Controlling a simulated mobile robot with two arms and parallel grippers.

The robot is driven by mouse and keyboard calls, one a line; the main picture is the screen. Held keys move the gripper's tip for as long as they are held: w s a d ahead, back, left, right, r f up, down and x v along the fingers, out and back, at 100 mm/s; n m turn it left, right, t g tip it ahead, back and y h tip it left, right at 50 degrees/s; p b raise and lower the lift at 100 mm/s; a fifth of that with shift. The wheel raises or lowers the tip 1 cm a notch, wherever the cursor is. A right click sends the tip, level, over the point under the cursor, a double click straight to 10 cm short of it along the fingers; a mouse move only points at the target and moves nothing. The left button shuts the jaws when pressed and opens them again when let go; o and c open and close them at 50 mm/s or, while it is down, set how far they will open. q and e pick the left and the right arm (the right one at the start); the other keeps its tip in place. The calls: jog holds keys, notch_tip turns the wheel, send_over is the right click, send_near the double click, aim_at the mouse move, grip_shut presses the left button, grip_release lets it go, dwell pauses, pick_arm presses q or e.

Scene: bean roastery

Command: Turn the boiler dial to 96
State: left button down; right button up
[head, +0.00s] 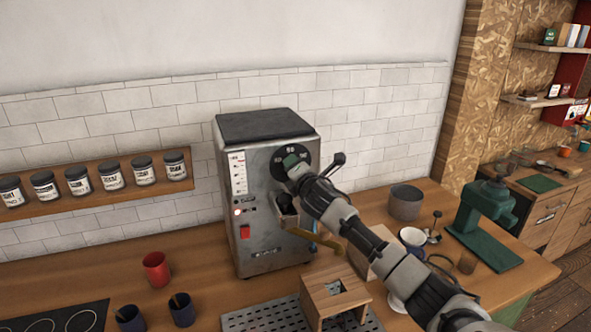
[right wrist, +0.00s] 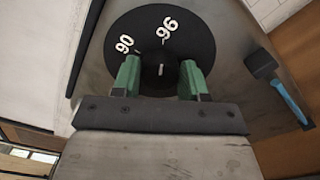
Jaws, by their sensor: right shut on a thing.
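The steel boiler machine (head: 262,255) stands on the counter against the tiled wall. Its round black dial (head: 305,157) is on the upper front, partly hidden by my right gripper (head: 293,165). In the right wrist view the dial plate (right wrist: 115,27) shows white numbers 90 and 96. The green fingers of my right gripper (right wrist: 160,78) are shut on the black dial knob (right wrist: 161,60) from both sides. A short white line on the knob points up in this view, roughly in line with the 96 mark. My left gripper is not in view.
A black-tipped lever (head: 337,160) sticks out right of the dial and also shows in the right wrist view (right wrist: 262,65). A wooden box (head: 320,300), a grey pot (head: 405,202), a green grinder (head: 487,205) and a red cup (head: 156,268) stand on the counter.

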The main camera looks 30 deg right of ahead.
jog(key=shift+m, duration=0.3)
jog(key=o, duration=0.9)
jog(key=shift+s, duration=0.15)
jog(key=b+v, duration=0.4)
jog(key=v, duration=0.6)
jog(key=shift+s+a, duration=0.15)
jog(key=shift+s, duration=0.1)
jog(key=shift+f, duration=0.1)
